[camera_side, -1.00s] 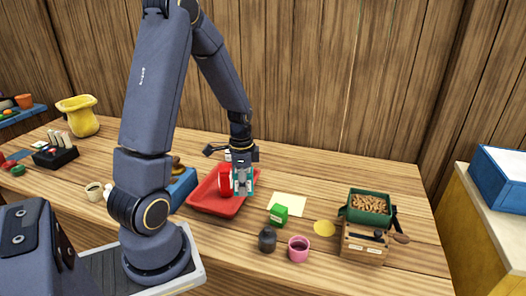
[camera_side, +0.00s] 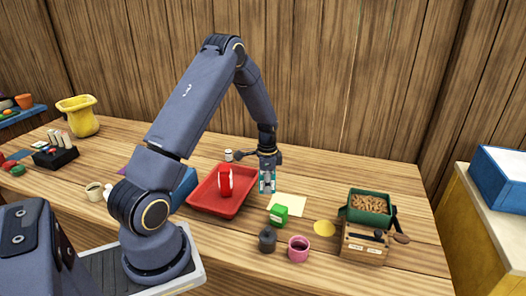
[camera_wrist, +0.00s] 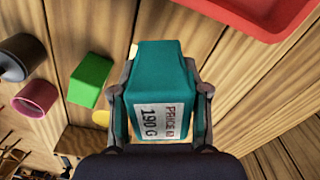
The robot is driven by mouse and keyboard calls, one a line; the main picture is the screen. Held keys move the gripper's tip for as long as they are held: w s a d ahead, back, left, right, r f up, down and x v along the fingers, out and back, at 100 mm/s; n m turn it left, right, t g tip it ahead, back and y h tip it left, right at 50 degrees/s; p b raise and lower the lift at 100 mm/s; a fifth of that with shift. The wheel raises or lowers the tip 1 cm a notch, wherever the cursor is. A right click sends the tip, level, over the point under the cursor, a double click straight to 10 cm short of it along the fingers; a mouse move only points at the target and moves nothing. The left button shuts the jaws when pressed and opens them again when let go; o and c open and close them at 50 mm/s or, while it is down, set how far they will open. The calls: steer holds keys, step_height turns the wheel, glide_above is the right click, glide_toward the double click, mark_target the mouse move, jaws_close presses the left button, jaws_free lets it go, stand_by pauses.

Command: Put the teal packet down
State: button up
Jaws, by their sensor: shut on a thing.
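The teal packet (camera_side: 267,182) is held upright between the fingers of my gripper (camera_side: 268,176), to the right of the red tray. In the wrist view the teal packet (camera_wrist: 165,88) shows a white label reading "PRICE" and "190 G". My gripper (camera_wrist: 160,100) is shut on it, one finger on each side. A pale yellow sheet (camera_side: 289,205) lies on the table just right of and in front of the packet. The packet's underside is hidden, so I cannot tell its exact height above the table.
The red tray (camera_side: 206,205) holds a red and white item (camera_side: 225,182). A green packet (camera_side: 278,214), a dark cup (camera_side: 267,240), a pink cup (camera_side: 298,248) and a yellow disc (camera_side: 324,228) stand nearby.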

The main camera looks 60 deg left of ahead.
mark_target(270, 199)
steer(key=shift+w+a+f, duration=0.2)
steer(key=shift+w+f, duration=0.25)
steer(key=shift+f, duration=0.2)
steer(key=shift+w+a+f, duration=0.1)
steer(key=shift+w+f, duration=0.1)
steer(key=shift+f, duration=0.7)
steer(key=shift+w+a+f, duration=0.1)
steer(key=shift+w+f, duration=0.05)
steer(key=shift+f, duration=0.7)
steer(key=shift+f, duration=0.2)
steer(key=o, duration=1.3)
